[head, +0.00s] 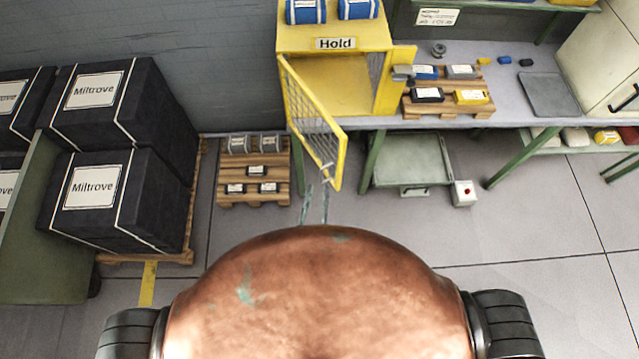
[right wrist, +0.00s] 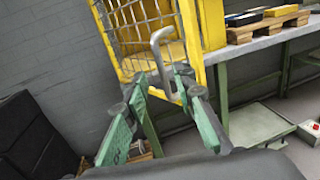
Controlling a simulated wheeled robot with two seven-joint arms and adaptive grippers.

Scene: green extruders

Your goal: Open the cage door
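The yellow cage (head: 335,84) marked "Hold" stands on the workbench. Its mesh door (head: 314,112) is swung out from the left side toward me, and the cage front is open. The door also shows in the right wrist view (right wrist: 138,20). A grey bar handle (right wrist: 161,62) is on the door. My right gripper (head: 316,188) is at the door's lower front corner. In the right wrist view its green fingers (right wrist: 162,80) are spread apart, with the lower handle between or just beyond the tips; contact cannot be told. My left gripper is out of view.
A pallet with small boxes (head: 450,106) stands on the bench right of the cage. Black Miltrove crates (head: 120,190) are stacked at left. A small pallet (head: 225,172) lies on the floor under the door's left side.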

